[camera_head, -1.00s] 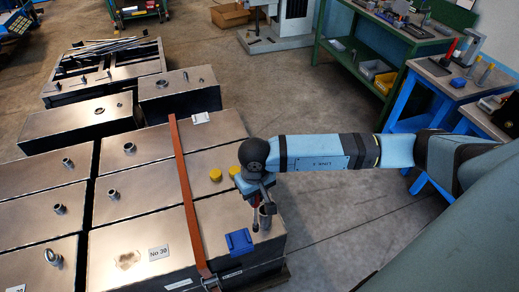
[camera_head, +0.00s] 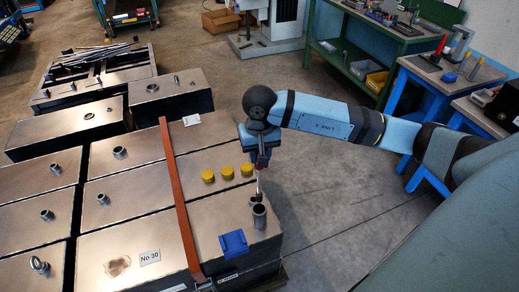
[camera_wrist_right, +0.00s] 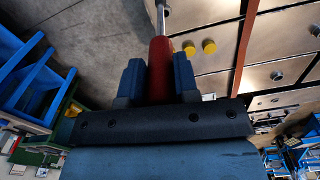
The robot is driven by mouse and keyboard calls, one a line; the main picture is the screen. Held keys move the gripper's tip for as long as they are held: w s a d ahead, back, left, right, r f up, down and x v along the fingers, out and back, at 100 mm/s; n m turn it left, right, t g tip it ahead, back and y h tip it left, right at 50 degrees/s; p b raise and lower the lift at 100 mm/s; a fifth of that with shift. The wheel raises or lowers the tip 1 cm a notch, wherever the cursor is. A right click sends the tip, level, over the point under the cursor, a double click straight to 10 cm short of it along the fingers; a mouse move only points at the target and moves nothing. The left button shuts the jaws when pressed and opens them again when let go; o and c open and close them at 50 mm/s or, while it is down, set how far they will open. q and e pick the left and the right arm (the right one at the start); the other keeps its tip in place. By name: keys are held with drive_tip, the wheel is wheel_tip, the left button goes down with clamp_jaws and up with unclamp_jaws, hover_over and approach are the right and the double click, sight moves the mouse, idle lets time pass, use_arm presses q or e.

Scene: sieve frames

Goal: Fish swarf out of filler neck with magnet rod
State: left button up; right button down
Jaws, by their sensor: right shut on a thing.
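My right gripper (camera_head: 262,158) is shut on the red handle (camera_wrist_right: 160,70) of the magnet rod, above the front right tank. The metal shaft (camera_head: 259,186) hangs down, with its lower end at or just above the mouth of the filler neck (camera_head: 259,217). I cannot tell whether the tip is inside the neck, and no swarf can be made out on it. In the wrist view the gripper (camera_wrist_right: 158,78) has a finger on each side of the handle, and the shaft (camera_wrist_right: 162,20) runs out of the top edge. My left gripper is not in view.
A blue tray-like object (camera_head: 233,243) lies left of the neck, and three yellow caps (camera_head: 227,172) stand behind it. An orange strap (camera_head: 178,195) crosses the tanks. Several other necks stand farther left. Open floor (camera_head: 330,220) lies to the right, with benches beyond.

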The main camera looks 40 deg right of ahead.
sight(260, 169)
drive_tip(key=shift+f+b, duration=0.45)
drive_tip(key=shift+f, duration=1.35)
wheel_tip(260, 169, down, 6)
drive_tip(key=b, duration=0.6)
drive_tip(key=shift+f, duration=0.1)
wheel_tip(260, 169, down, 3)
drive_tip(key=b, duration=0.3)
drive_tip(key=shift+f, duration=0.15)
use_arm(q)
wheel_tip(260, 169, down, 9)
drive_tip(key=b, duration=0.1)
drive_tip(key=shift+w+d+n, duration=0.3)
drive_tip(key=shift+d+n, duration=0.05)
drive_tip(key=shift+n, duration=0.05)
use_arm(e)
drive_tip(key=shift+f, duration=0.45)
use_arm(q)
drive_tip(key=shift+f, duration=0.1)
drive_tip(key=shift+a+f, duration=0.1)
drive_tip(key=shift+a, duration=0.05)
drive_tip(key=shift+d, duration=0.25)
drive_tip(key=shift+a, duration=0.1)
